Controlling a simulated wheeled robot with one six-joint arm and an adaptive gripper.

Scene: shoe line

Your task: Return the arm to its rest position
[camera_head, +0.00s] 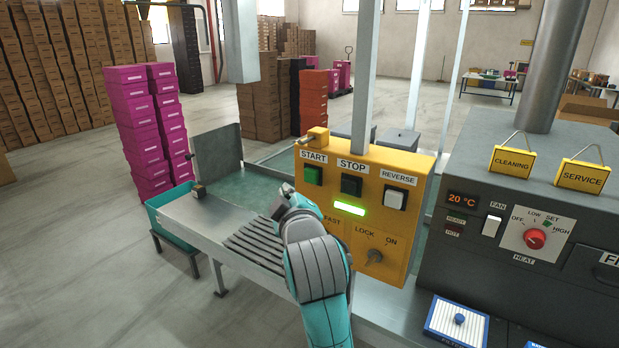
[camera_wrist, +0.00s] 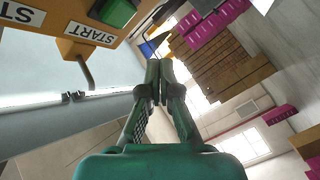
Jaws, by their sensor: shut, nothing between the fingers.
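My gripper shows in the wrist view (camera_wrist: 158,72), with its two fingers closed together and nothing between them. In the head view my teal and grey arm reaches up in front of the yellow control panel (camera_head: 345,232); the fingertips there are hidden behind the wrist. In the wrist view the green START button (camera_wrist: 117,12) and its label lie to the upper left of the fingers, apart from them. In the head view the green START button (camera_head: 313,175) is above and right of my wrist.
The grey heater box (camera_head: 460,225) with a red knob (camera_head: 534,238) stands at right. Pink boxes (camera_head: 142,150) are stacked behind at left. Open floor (camera_head: 70,230) lies at far left.

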